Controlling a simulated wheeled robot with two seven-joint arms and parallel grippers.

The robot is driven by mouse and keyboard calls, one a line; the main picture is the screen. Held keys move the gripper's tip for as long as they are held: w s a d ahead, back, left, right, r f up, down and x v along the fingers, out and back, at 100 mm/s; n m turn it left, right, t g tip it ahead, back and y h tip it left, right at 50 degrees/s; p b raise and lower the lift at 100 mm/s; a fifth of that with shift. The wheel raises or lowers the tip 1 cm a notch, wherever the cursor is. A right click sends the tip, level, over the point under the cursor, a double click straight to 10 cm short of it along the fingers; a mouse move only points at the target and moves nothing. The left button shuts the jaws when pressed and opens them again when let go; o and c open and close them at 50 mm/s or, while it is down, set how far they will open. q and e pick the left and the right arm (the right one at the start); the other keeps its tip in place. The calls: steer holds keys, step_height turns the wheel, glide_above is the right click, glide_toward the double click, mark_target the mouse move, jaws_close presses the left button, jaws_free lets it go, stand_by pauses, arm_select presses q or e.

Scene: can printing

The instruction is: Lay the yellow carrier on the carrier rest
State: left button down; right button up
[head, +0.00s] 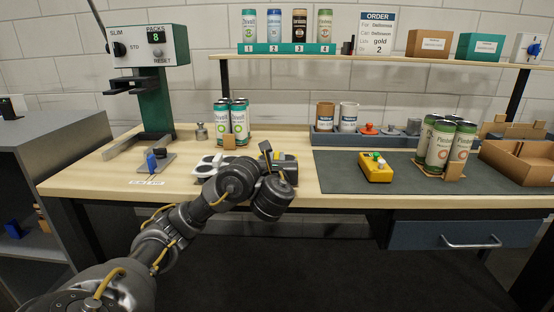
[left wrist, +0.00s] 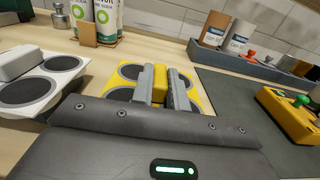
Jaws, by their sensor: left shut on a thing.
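The yellow carrier (left wrist: 118,95) is a flat yellow plate with dark round pads and a raised grip bar in the middle. My left gripper (left wrist: 160,86) is shut on that bar, one grey finger on each side. In the head view the yellow carrier (head: 290,158) is mostly hidden behind my left wrist, over the wooden bench left of the dark mat. It looks level and low; I cannot tell whether it touches the bench. I cannot pick out the carrier rest with certainty. My right gripper is not in view.
A white carrier (head: 206,168) with dark pads lies just left. Several cans (head: 231,119) stand behind it. A yellow box with buttons (head: 376,168) sits on the dark mat (head: 338,176). A can pack (head: 447,146) and cardboard tray (head: 517,160) are farther right.

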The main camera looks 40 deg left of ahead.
arm_select(q)
steer(key=shift+f, duration=0.3)
steer(key=c, duration=1.3)
jaws_free()
steer(key=shift+s+d+r, duration=0.1)
steer(key=shift+s+d, duration=0.25)
steer(key=shift+s, duration=0.05)
steer(key=p+v, duration=0.4)
steer(key=v, duration=0.5)
steer(key=shift+s+d, duration=0.2)
steer(key=shift+s, duration=0.1)
